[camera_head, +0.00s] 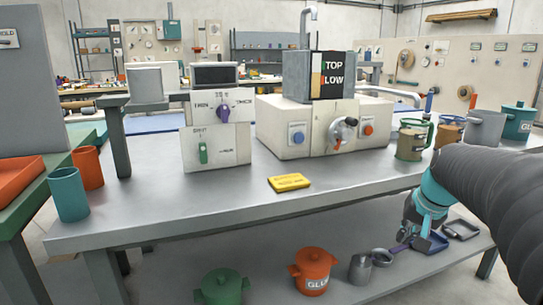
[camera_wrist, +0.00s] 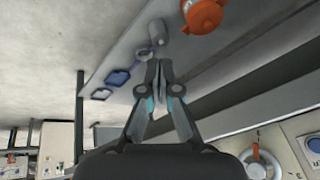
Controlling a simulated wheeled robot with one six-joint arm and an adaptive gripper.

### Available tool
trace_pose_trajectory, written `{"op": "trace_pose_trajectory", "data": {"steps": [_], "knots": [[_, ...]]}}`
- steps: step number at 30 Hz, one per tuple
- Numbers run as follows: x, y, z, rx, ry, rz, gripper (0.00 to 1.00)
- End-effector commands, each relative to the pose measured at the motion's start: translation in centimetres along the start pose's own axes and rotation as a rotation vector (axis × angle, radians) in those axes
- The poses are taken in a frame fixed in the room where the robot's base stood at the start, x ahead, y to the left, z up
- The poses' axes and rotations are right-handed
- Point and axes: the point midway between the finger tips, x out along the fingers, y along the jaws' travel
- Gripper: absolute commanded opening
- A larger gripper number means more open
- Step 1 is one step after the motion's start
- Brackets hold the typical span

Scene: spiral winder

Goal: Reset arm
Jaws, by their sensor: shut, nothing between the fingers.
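My gripper (camera_wrist: 157,68) points forward in the wrist view with its fingertips together and nothing between them. In the head view my dark arm comes in from the right. Its teal wrist is by the front edge of the grey table (camera_head: 240,205), and the fingers are too small there to make out clearly. In the wrist view a blue tray (camera_wrist: 117,78), a grey cup (camera_wrist: 157,27) and an orange pot (camera_wrist: 204,15) lie past the fingertips, apart from them as far as I can tell.
The table carries a switch box (camera_head: 216,145), a winder machine (camera_head: 290,115), a yellow block (camera_head: 289,182) and a glue pot (camera_head: 411,142). Teal (camera_head: 68,193) and orange (camera_head: 88,168) cups stand at left. A green pot (camera_head: 221,287) is below.

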Motion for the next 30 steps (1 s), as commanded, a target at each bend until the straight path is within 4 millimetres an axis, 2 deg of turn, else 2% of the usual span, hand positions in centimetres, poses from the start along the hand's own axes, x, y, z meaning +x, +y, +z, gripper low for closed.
{"op": "trace_pose_trajectory", "data": {"steps": [1,6,12,15,18,20,24,30], "knots": [[-0.3,-0.5,2.8,-0.031,-0.01,0.016,0.0],[-0.6,-1.1,10.9,-0.129,-0.034,0.063,0.0],[-0.9,-1.2,19.2,-0.261,-0.033,0.089,0.0],[-1.1,-1.3,22.5,-0.327,-0.019,0.086,0.0],[-1.6,-1.6,24.6,-0.378,0.006,0.071,0.0],[-2.1,-2.0,25.3,-0.4,0.026,0.057,0.0],[-3.4,-3.1,25.7,-0.438,0.072,0.028,0.0],[-3.5,-3.5,25.8,-0.452,0.073,0.02,0.0]]}}
